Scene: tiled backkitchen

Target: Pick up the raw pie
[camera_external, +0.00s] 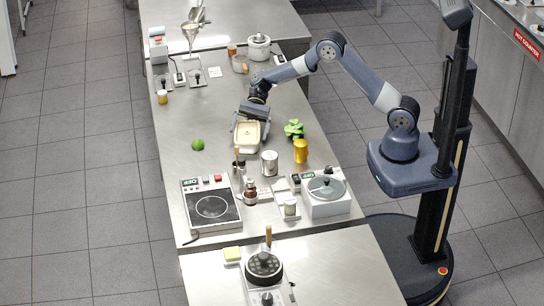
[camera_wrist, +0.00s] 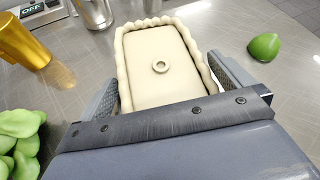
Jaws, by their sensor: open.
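The raw pie (camera_external: 247,134) is a pale cream rectangular pie with a crimped edge, lying on the steel counter. In the wrist view the raw pie (camera_wrist: 156,70) shows a small ring at the middle of its top. My gripper (camera_external: 250,125) is open over it, with one finger on each side of the pie. In the wrist view my gripper (camera_wrist: 168,85) has its fingers beside the pie's near end. I cannot tell whether they touch it. The pie's near edge is hidden behind the gripper body.
A lime (camera_external: 198,145) lies left of the pie. A green leafy bunch (camera_external: 294,129) and a gold cup (camera_external: 300,150) stand to the right. A metal can (camera_external: 269,163) and a hot plate (camera_external: 211,205) are nearer the front.

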